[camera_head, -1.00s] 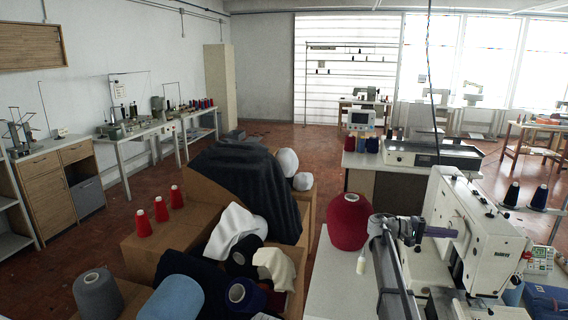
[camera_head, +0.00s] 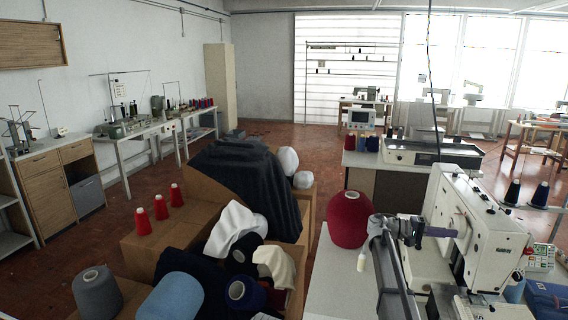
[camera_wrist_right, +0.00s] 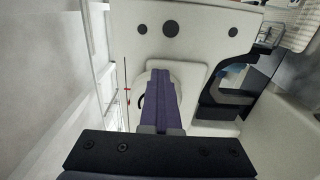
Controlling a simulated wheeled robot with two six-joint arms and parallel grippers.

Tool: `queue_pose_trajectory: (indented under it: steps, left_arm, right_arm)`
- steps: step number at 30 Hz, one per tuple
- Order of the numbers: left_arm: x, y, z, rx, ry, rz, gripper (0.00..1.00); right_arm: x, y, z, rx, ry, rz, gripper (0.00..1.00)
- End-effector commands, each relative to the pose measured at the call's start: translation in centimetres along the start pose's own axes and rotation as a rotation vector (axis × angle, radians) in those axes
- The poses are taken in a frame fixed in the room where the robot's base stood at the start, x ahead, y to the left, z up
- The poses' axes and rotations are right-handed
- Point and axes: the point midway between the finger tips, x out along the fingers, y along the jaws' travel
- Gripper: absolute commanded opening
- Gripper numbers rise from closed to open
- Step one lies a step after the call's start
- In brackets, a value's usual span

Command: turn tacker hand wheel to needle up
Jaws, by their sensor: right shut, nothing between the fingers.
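The tacker (camera_head: 485,225) is the white sewing machine at the right of the head view. Its white side panel (camera_wrist_right: 215,45) fills much of the right wrist view. My right gripper (camera_head: 455,232) has purple fingers and reaches to the machine's left side. In the right wrist view the gripper (camera_wrist_right: 161,72) is shut and empty, its fingers pointing at a pale rounded part (camera_wrist_right: 190,75) of the machine. The fingers cover much of that part, and I cannot tell whether they touch it. I cannot clearly make out the hand wheel or the needle. My left gripper is not in view.
A red yarn cone (camera_head: 349,219) stands on the white table (camera_head: 328,270) left of my right arm. Dark thread cones (camera_head: 540,194) and a small control box (camera_head: 541,257) are right of the tacker. Cardboard boxes (camera_head: 155,240) with yarn and cloth stand to the left.

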Motion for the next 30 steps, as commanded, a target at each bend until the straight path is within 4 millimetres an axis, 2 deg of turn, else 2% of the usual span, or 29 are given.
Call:
queue_pose_trajectory:
  steps: [13,30]
  left_arm:
    - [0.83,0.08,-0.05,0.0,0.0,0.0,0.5]
    - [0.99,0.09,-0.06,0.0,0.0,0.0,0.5]
  right_arm:
    - [0.08,-0.84,-0.31,0.0,0.003,0.0,0.0]
    - [-0.27,-0.99,0.6,0.0,0.001,0.0,0.0]
